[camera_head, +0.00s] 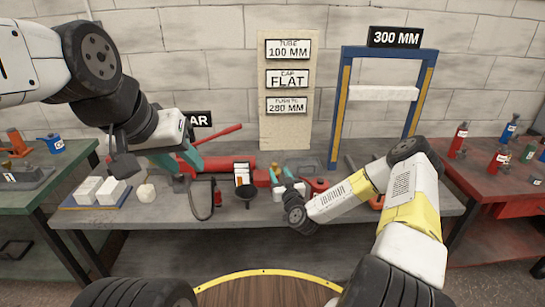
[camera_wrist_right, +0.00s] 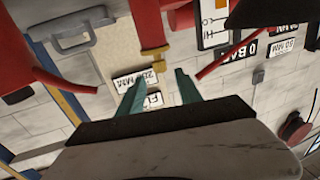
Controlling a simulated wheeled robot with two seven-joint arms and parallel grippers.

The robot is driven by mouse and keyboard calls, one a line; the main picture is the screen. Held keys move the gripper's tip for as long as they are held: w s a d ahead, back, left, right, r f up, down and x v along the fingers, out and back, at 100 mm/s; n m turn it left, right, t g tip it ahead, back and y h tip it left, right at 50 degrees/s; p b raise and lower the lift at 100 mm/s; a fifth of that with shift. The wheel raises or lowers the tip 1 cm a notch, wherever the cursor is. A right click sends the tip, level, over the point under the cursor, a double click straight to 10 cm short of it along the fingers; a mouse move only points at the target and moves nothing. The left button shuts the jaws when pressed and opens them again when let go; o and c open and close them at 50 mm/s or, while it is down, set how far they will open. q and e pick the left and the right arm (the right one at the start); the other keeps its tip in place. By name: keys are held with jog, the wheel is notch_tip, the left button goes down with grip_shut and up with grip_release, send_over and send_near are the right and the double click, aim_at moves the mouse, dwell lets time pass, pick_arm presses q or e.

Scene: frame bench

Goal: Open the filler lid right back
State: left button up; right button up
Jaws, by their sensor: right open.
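A red pump-like body (camera_head: 228,163) lies on the bench behind the small items, with a red handle (camera_head: 218,133) rising at its left. I cannot pick out the filler lid for certain. In the right wrist view a red cylinder (camera_wrist_right: 146,22) with a brass-coloured fitting (camera_wrist_right: 155,51) stands beyond the fingertips. My right gripper (camera_head: 283,176) is low over the bench, right of the black funnel-like piece (camera_head: 246,191). Its teal fingers (camera_wrist_right: 156,78) are apart and empty.
A blue frame (camera_head: 343,105) marked 300 MM stands at the back right. A label board (camera_head: 288,125) stands behind the bench. White blocks (camera_head: 100,190) sit on a tray at the left. Side tables with bottles (camera_head: 459,138) flank the bench. The bench's front edge has some bare room.

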aim_at(276, 166)
jog(key=x, duration=0.6)
jog(key=shift+w+a, duration=0.1)
jog(key=shift+w, duration=0.2)
grip_shut()
